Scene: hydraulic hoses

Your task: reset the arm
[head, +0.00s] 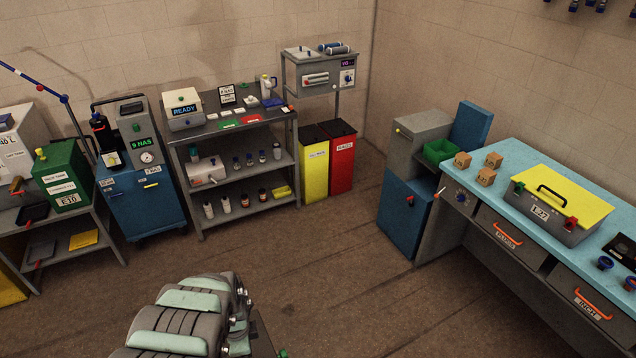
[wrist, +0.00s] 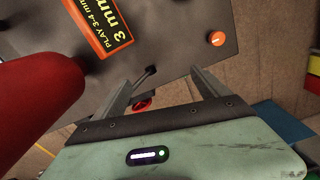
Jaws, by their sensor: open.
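My gripper (wrist: 160,76) shows in the wrist view with its two grey fingers spread apart and nothing between them. A dark grey panel (wrist: 178,38) lies beyond the fingers. A small black lever (wrist: 146,76) on it shows between the fingers, with a red round part (wrist: 142,104) just below; I cannot tell how far they are from the fingers. In the head view my grey and mint-green arm links rise at the bottom, left of centre. The fingers do not show there.
In the wrist view a large red cylinder (wrist: 36,100) stands close on the left. The panel carries an orange label (wrist: 108,22) and an orange knob (wrist: 217,38). In the head view, a blue-topped bench (head: 505,180) stands right, shelving (head: 240,172) at the back; open floor (head: 330,265) lies between.

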